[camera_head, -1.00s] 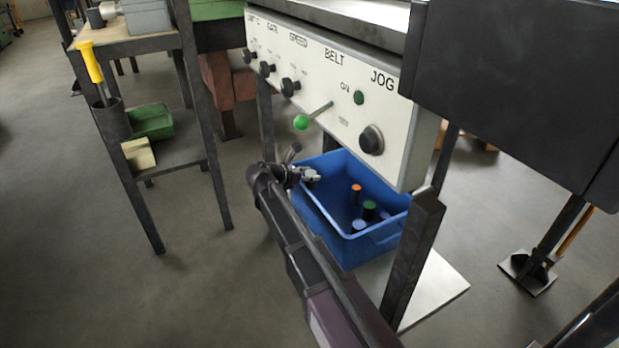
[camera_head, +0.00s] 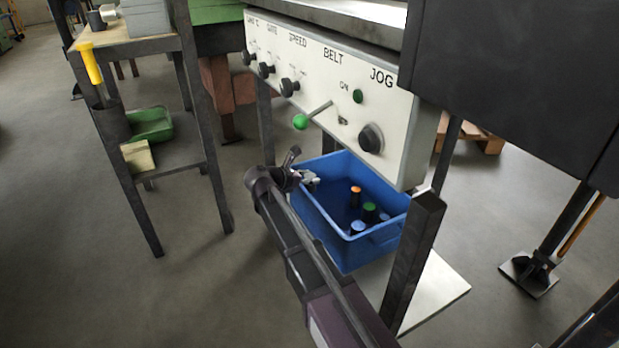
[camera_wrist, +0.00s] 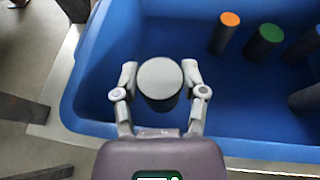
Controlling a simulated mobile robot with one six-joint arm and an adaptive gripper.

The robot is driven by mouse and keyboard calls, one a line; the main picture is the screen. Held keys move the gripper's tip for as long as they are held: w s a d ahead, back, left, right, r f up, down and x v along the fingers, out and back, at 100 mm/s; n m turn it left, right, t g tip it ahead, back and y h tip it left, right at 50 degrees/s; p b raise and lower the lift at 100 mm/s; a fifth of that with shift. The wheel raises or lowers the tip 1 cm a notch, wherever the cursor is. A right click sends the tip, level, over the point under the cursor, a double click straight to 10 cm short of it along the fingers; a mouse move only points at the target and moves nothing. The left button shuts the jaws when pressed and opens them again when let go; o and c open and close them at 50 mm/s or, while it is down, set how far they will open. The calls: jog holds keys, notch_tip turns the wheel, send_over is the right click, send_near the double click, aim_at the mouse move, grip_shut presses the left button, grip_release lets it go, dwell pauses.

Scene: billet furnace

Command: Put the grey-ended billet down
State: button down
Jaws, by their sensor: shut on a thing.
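The grey-ended billet (camera_wrist: 160,78) is between the two fingers of my gripper (camera_wrist: 160,85) in the wrist view, its round grey end facing the camera. My gripper is shut on it, over the near part of the blue bin (camera_wrist: 90,75). In the head view my gripper (camera_head: 308,180) is at the left rim of the blue bin (camera_head: 340,255); the billet is hard to make out there. Whether the billet touches the bin floor cannot be told.
An orange-ended billet (camera_wrist: 226,32), a green-ended billet (camera_wrist: 263,42) and a blue-ended billet (camera_head: 357,227) stand in the bin. A control panel (camera_head: 330,85) with a green-knobbed lever (camera_head: 301,122) overhangs it. A dark table leg (camera_head: 413,262) stands in front of the bin's right side.

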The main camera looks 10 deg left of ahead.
jog(key=shift+c, duration=0.8)
grip_release()
jog(key=shift+s+f, duration=0.15)
jog(key=shift+f, duration=0.1)
jog(key=shift+a+r, duration=0.1)
jog(key=shift+r, duration=0.1)
jog(key=shift+r+p, duration=0.45)
jog(key=shift+p, duration=0.3)
jog(key=p+v, duration=0.4)
jog(key=v, duration=0.7)
jog(key=shift+s+a, duration=0.2)
jog(key=shift+a, duration=0.05)
jog(key=shift+r, duration=0.15)
